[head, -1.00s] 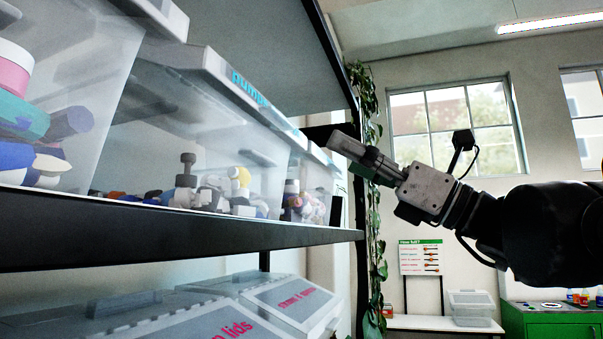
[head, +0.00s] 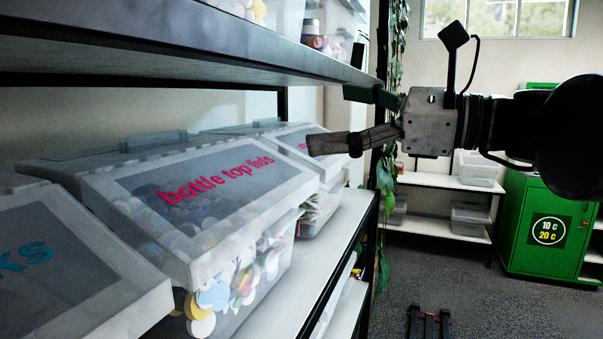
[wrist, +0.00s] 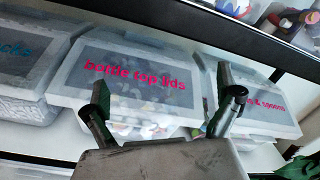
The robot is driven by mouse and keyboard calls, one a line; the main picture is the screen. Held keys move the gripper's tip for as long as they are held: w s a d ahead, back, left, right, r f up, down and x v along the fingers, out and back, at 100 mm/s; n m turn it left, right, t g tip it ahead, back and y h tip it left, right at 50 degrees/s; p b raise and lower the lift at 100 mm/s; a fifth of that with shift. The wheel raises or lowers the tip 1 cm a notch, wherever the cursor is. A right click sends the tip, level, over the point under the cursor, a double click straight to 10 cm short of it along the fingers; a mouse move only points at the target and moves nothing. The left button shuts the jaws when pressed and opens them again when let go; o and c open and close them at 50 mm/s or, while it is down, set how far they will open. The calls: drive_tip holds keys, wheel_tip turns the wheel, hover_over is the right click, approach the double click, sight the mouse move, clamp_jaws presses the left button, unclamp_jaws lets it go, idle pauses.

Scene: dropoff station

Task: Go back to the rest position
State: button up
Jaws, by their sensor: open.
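My gripper (head: 328,118) is in the right half of the head view, its fingers pointing left toward the shelf rack. The fingers are spread apart with nothing between them. In the wrist view its two fingers (wrist: 163,78) stand apart in front of the bin labelled "bottle top lids" (wrist: 70,95). That bin also shows in the head view (head: 240,215), lidded and full of mixed caps. The gripper is at about the level between the two shelves. I cannot tell its exact distance from the bin.
The upper shelf edge (head: 200,60) runs above the bins. A second lidded bin (head: 290,145) stands beyond the first. A hanging plant (head: 388,190) is at the rack's far end. A green cabinet (head: 540,225) and a white shelf (head: 440,183) stand behind. Grey floor (head: 480,290) is open.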

drive_tip(key=s+d+f+n+g+h, duration=0.1)
drive_tip(key=s+f+n+h, duration=0.15)
drive_tip(key=f, duration=0.65)
drive_tip(key=s+d+f+n+h, duration=0.1)
drive_tip(key=f+n+h, duration=0.2)
drive_tip(key=f, duration=0.6)
drive_tip(key=s+d+f+n+g+h, duration=0.1)
drive_tip(key=f+n+h, duration=0.2)
drive_tip(key=f, duration=0.6)
drive_tip(key=s+d+f+n+t+h+b, duration=0.1)
drive_tip(key=s+d+f+n+h, duration=0.3)
drive_tip(key=d+f+n+h, duration=0.4)
drive_tip(key=d+f+n, duration=0.1)
drive_tip(key=d+f, duration=0.3)
drive_tip(key=f, duration=0.2)
drive_tip(key=shift+f, duration=0.4)
drive_tip(key=shift+d+n, duration=0.1)
drive_tip(key=shift+n, duration=0.15)
